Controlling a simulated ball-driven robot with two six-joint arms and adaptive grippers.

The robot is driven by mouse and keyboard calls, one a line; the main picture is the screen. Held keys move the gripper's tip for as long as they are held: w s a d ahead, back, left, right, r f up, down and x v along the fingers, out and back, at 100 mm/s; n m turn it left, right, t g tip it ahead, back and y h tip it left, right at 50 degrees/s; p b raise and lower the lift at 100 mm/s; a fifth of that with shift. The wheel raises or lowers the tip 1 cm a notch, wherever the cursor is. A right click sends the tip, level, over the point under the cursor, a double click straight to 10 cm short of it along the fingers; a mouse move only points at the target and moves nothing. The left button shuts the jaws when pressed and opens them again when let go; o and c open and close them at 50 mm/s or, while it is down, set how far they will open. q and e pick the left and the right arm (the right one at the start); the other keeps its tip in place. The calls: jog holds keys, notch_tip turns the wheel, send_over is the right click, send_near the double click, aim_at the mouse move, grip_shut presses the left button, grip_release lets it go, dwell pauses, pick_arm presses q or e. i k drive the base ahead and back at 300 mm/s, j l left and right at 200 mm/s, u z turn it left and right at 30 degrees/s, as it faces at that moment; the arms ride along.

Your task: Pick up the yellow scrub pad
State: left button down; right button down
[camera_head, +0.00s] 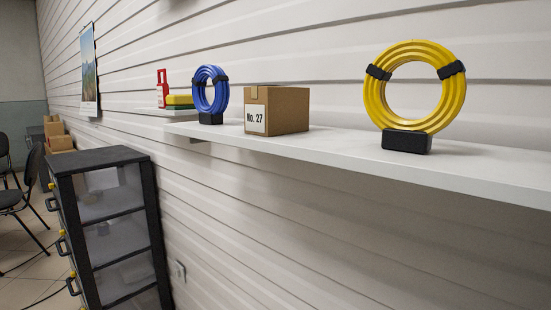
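The yellow scrub pad (179,99) appears as a small yellow block with a green part below it. It rests at the far end of the white shelving, between a red object on its left and a coiled blue hose on its right. The blue hose seems to overlap its right end in the picture. Neither of my grippers shows in this view.
The blue hose (200,90), a cardboard box (290,110) marked No. 27 and a yellow hose coil (437,112) stand along the white shelf (480,175). A red object (162,88) is beside the pad. A dark drawer cabinet (105,160) stands below left; chairs (8,198) are farther left.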

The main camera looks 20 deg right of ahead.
aim_at(181, 102)
jog(key=i+j+z, duration=0.15)
jog(key=i+j, duration=0.15)
jog(key=i+j+z, duration=0.15)
jog(key=i+j, duration=0.15)
jog(key=j, duration=0.2)
jog(key=i+j+z, duration=0.15)
jog(key=i+j, duration=0.15)
jog(key=j, duration=0.15)
